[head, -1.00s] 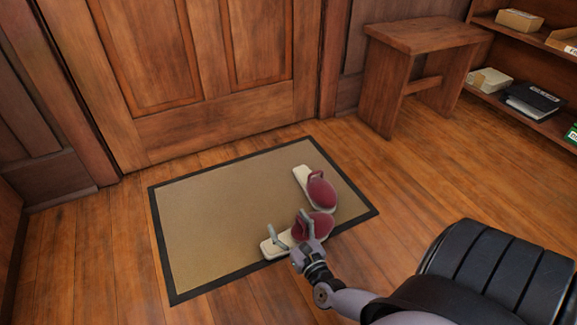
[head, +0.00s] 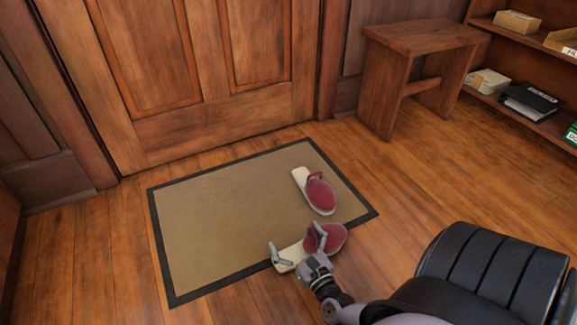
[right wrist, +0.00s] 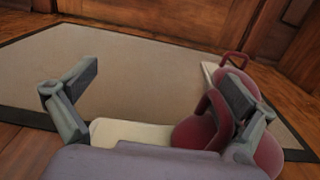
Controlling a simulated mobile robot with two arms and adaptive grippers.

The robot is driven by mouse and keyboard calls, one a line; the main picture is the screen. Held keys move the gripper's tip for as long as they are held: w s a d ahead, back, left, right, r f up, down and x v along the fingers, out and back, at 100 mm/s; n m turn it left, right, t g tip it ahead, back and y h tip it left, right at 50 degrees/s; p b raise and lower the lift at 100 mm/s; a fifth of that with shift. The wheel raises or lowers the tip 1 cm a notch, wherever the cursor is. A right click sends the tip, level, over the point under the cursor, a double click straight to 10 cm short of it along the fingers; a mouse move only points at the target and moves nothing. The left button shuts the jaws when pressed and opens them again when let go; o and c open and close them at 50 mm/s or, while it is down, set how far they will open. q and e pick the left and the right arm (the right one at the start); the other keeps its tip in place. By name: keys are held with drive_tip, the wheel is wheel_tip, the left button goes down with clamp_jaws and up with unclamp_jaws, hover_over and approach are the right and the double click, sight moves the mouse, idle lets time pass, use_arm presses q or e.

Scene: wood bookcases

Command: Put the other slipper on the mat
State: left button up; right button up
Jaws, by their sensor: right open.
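The mat (head: 215,215), tan with a dark border, lies on the floor before a door. One red slipper with a pale sole (head: 322,196) lies on the mat's right part. The other slipper (head: 333,238) lies along the mat's front border, seemingly partly over the edge; how much of it rests on the mat is unclear. My right gripper (head: 296,240) is open over this near slipper, one finger by its pale heel and one by its red upper. In the right wrist view the near slipper (right wrist: 135,132) shows between and below the open fingers. My left gripper is out of view.
A wooden stool (head: 420,70) stands behind right, next to a bookcase (head: 490,107) with books and boxes. The wooden door (head: 215,125) closes off the back. The mat's left and middle are bare, and floor is clear to the left.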

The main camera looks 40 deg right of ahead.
drive_tip(key=v, duration=0.8)
drive_tip(key=shift+s, duration=0.2)
drive_tip(key=shift+c, duration=0.4)
clamp_jaws()
idle(0.6)
idle(0.6)
drive_tip(key=shift+a, duration=0.1)
